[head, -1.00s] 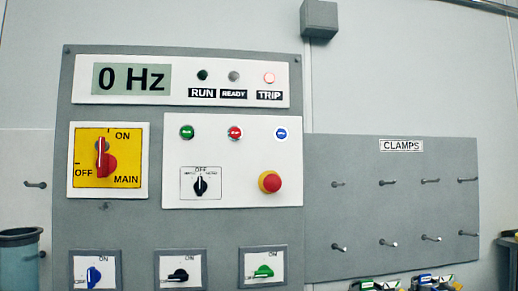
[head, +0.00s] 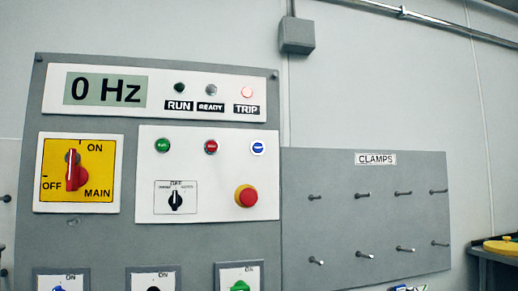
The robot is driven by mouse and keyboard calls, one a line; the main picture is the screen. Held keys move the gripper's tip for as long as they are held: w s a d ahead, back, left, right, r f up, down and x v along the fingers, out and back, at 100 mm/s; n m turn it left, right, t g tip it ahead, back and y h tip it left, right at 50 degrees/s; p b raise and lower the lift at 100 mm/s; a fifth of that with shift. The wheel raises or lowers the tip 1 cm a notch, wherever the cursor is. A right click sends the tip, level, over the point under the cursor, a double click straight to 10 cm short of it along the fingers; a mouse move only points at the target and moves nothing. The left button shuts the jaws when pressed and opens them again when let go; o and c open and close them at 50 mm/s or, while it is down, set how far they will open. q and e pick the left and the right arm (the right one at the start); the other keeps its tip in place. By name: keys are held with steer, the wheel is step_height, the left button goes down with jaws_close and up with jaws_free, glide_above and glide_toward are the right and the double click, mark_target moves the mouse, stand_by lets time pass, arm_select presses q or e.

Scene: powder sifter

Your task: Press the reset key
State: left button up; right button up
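The control panel (head: 160,238) fills the left half of the head view. On its white plate sit a green button (head: 163,146), a red button (head: 211,147) and a blue-and-white button (head: 257,148). The print on these buttons is too small to read surely; the blue-and-white one is the likely reset key. The display (head: 105,90) reads 0 Hz. The TRIP lamp (head: 247,92) glows red; the RUN lamp (head: 180,88) and READY lamp (head: 211,90) look dark. Neither of my grippers is in view.
A red emergency-stop knob (head: 246,196) on a yellow base and a black selector (head: 175,201) sit below the buttons. The yellow main switch (head: 78,196) is left. A clamps board (head: 375,215) with several pegs is right. A yellow item (head: 500,246) lies on a far-right bench.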

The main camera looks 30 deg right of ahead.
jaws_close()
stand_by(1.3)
